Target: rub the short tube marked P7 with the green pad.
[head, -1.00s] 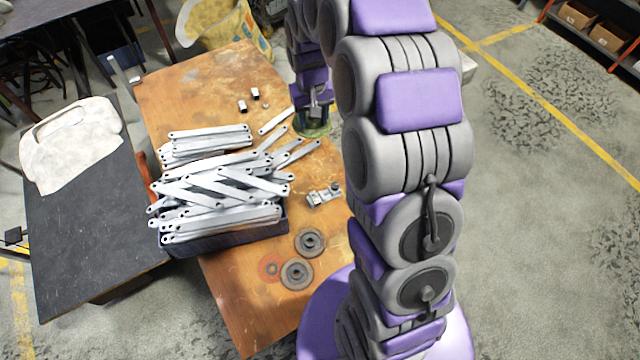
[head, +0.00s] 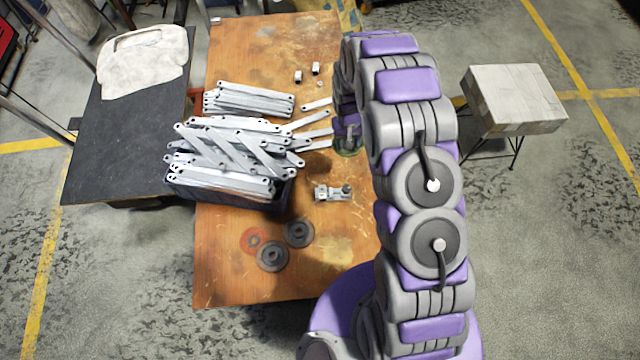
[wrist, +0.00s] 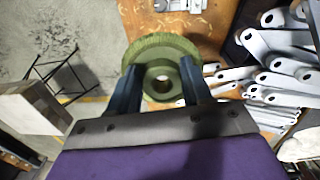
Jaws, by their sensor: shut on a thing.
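The green pad (wrist: 138,50) is round with a raised hub, and my gripper (wrist: 160,88) is shut on that hub in the wrist view. In the head view the pad (head: 349,153) shows as a green edge under my gripper, near the table's right edge, partly hidden by my arm. Two small pale pieces with dark ends, one on the left (head: 298,77) and one on the right (head: 316,68), stand on the far part of the table, apart from the pad. They may be short tubes; no P7 mark is legible.
Galvanized brackets (head: 235,160) overfill a dark bin (head: 225,197) on the wooden table (head: 225,290); several stick out toward my gripper. A metal fitting (head: 333,192) and dark discs (head: 272,255) lie nearer. A pale block-topped stand (head: 515,95) is at right.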

